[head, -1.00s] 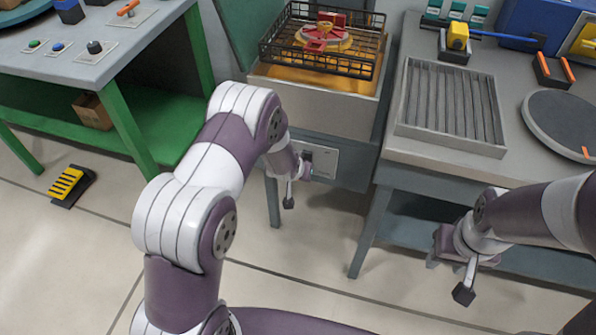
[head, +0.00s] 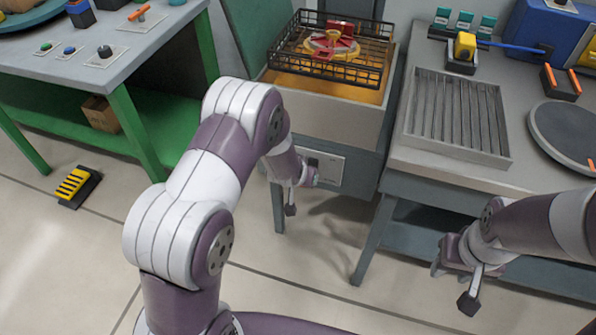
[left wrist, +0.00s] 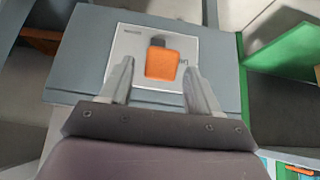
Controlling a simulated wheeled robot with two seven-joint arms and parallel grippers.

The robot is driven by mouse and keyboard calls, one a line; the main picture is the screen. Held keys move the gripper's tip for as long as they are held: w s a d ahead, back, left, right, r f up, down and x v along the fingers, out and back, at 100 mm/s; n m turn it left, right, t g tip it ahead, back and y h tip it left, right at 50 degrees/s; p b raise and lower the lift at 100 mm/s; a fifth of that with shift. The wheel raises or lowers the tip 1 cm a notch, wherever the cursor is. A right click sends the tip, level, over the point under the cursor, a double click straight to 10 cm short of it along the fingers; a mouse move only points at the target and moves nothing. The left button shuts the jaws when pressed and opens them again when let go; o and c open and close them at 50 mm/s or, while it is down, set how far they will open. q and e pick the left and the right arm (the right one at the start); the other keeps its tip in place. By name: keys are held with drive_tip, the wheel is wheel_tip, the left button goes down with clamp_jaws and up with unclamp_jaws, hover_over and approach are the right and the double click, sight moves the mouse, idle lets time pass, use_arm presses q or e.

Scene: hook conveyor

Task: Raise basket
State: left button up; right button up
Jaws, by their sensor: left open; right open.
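The black wire basket (head: 372,72) sits over a tank (head: 335,118) with amber contents, top centre in the head view. It holds a red and yellow part (head: 333,42). A pale control panel (head: 331,166) is on the tank's front. My left gripper (head: 298,200) is in front of this panel, partly hidden by its own wrist. In the left wrist view, my left gripper (left wrist: 157,72) is open, with its fingers either side of an orange lever or knob (left wrist: 162,64). I cannot tell if they touch it. My right gripper (head: 458,285) is open and empty, below the right bench.
The right bench (head: 415,172) carries a slatted tray (head: 460,115), a round dark disc (head: 568,128) and a yellow-and-black item (head: 464,50). A green-legged table (head: 150,45) stands left. A yellow-black pedal (head: 75,186) lies on the floor.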

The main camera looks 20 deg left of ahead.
use_arm(q)
drive_tip(key=p+v, duration=0.1)
drive_tip(key=v, duration=0.7)
drive_tip(key=shift+r, duration=0.15)
drive_tip(key=shift+s, duration=0.1)
idle(0.9)
